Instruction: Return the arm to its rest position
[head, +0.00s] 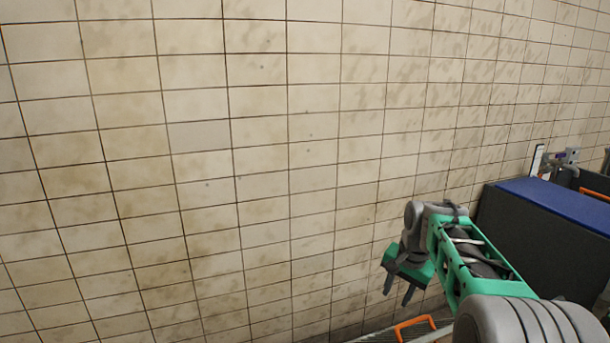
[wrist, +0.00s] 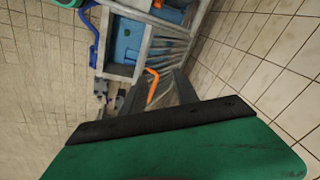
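My arm, green and grey, reaches in from the lower right of the head view, in front of the tiled wall. My gripper (head: 397,292) hangs at its end with the fingers pointing down. The two dark fingers stand apart with nothing between them, so it is open and empty. The wrist view shows the green gripper body across the bottom and what look like two dark fingers above it, spread apart. My gripper appears clear of the wall and touches nothing that I can see.
A dark cabinet with a blue top (head: 555,200) stands at the right. Grey fittings (head: 562,160) sit behind it. An orange handle (head: 414,325) lies low below my gripper; it also shows in the wrist view (wrist: 152,84). The tiled wall (head: 200,150) fills the left and middle.

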